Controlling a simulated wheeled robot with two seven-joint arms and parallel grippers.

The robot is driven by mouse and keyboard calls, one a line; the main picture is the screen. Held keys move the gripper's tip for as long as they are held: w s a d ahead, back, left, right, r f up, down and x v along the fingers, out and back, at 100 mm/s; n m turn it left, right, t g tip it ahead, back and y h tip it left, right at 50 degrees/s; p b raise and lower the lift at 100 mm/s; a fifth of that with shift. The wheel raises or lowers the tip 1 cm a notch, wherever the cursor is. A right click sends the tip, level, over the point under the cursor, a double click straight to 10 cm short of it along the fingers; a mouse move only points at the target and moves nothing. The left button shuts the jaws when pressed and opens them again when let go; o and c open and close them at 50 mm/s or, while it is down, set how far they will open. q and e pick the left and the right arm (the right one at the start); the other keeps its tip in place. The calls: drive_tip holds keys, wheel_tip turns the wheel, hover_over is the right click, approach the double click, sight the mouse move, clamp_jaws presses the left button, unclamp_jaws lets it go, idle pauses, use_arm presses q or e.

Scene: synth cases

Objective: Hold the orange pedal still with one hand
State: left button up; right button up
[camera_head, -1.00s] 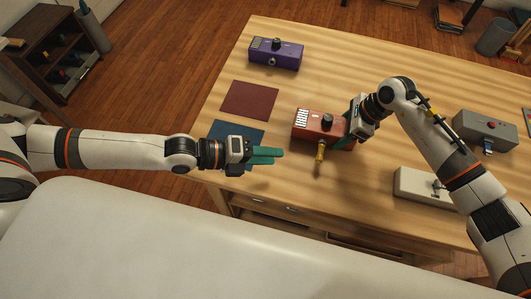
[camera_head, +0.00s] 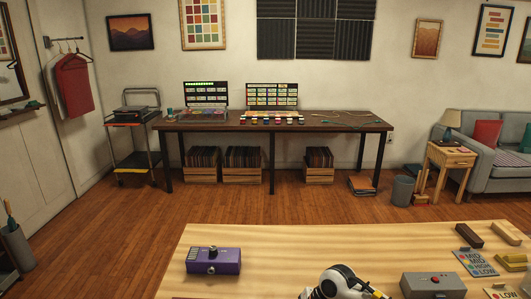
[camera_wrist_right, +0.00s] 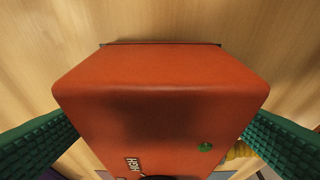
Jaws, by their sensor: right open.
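The orange pedal (camera_wrist_right: 160,95) fills the middle of the right wrist view, on the wooden tabletop. It bears a HIGH label, a small green spot and part of a dark knob at the lower edge. My right gripper (camera_wrist_right: 158,125) is open, with one green finger on each side of the pedal. I cannot tell whether either finger touches it. A yellow part (camera_wrist_right: 240,151) shows beside the pedal, partly hidden by the right-hand finger. The head view shows only a piece of my right arm at its bottom edge; the orange pedal and my left gripper are outside it.
In the head view, a purple pedal (camera_head: 213,261) stands left on the table (camera_head: 310,245). Tabletop between the purple pedal and my arm is clear.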

drive_tip(key=v, duration=1.1)
drive_tip(key=shift+r, duration=0.2)
drive_tip(key=shift+d, duration=0.15)
use_arm(q)
wheel_tip(320, 180, up, 5)
drive_tip(key=p, duration=0.4)
drive_tip(key=shift+f+p, duration=0.2)
drive_tip(key=shift+p, duration=0.1)
use_arm(e)
wheel_tip(320, 180, up, 10)
